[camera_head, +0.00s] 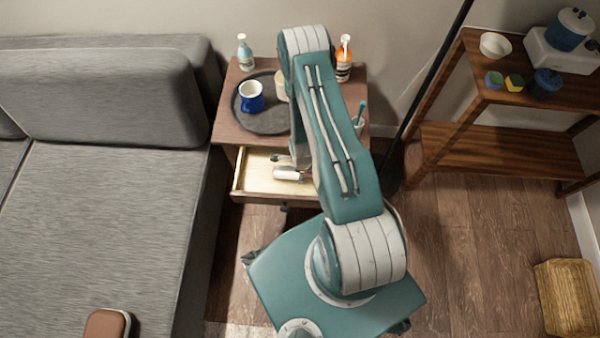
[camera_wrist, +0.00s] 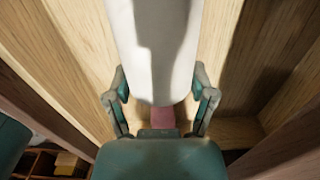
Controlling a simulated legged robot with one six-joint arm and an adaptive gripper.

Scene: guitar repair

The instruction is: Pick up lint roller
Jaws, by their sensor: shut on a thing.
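The lint roller (camera_head: 288,173) shows as a white cylinder in the open drawer (camera_head: 248,179) of the side table. In the wrist view its white roll (camera_wrist: 153,45) fills the upper middle, with a pinkish part (camera_wrist: 183,117) below it. My gripper (camera_wrist: 160,85) has one finger on each side of the roll's near end and is shut on it. The wooden drawer interior (camera_wrist: 238,130) lies around and beneath the roller. In the head view my arm covers the drawer's right part and most of my gripper. I cannot tell whether the roller touches the drawer floor.
On the side table (camera_head: 226,125) stand a round dark tray (camera_head: 283,123) with a blue mug (camera_head: 251,97), and bottles (camera_head: 245,52) (camera_head: 343,60). A grey sofa (camera_head: 90,230) is at the left. A wooden shelf (camera_head: 500,145) and a wicker basket (camera_head: 567,297) are at the right.

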